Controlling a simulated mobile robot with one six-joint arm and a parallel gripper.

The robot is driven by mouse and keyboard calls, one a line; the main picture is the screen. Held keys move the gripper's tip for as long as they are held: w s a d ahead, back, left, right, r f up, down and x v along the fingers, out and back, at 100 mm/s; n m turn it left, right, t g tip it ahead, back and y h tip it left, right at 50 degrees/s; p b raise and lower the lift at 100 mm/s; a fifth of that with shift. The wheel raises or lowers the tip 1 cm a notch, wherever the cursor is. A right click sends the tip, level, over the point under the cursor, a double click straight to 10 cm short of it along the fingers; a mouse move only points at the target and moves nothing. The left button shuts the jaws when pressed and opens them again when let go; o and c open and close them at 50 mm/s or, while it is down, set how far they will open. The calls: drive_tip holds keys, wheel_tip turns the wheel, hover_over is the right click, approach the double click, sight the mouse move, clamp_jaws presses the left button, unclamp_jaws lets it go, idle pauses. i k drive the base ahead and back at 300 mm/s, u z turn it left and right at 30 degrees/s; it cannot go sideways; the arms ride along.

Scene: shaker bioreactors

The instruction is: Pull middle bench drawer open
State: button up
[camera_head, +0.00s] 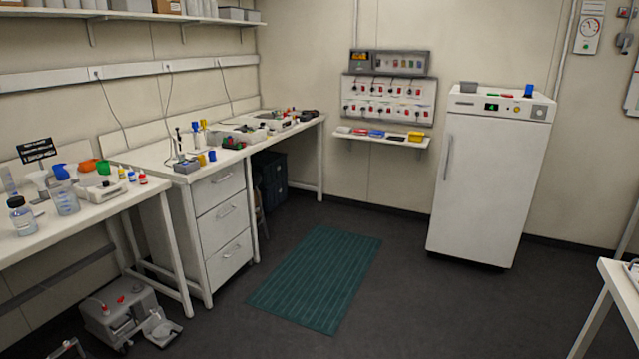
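The bench drawer unit (188,238) stands under the white bench along the left wall. It has three stacked white drawer fronts, each with a metal bar handle. The middle drawer (223,218) looks shut, flush with the top drawer (218,188) and the bottom drawer (230,258). Its handle (228,210) faces right, toward the open floor. My gripper is not in this view.
A green mat (316,278) lies on the dark floor right of the drawers, with free floor around it. A grey device (120,312) sits on the floor at lower left. A white cabinet (487,185) stands at the back right. A white table corner (620,285) juts in at right.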

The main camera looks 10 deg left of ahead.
sight(217, 226)
drive_tip(key=u, duration=0.3)
drive_tip(key=i, duration=0.85)
drive_tip(key=u, duration=0.65)
drive_tip(key=i, duration=0.75)
drive_tip(key=u, duration=0.95)
drive_tip(key=i, duration=1.25)
drive_tip(key=u, duration=0.45)
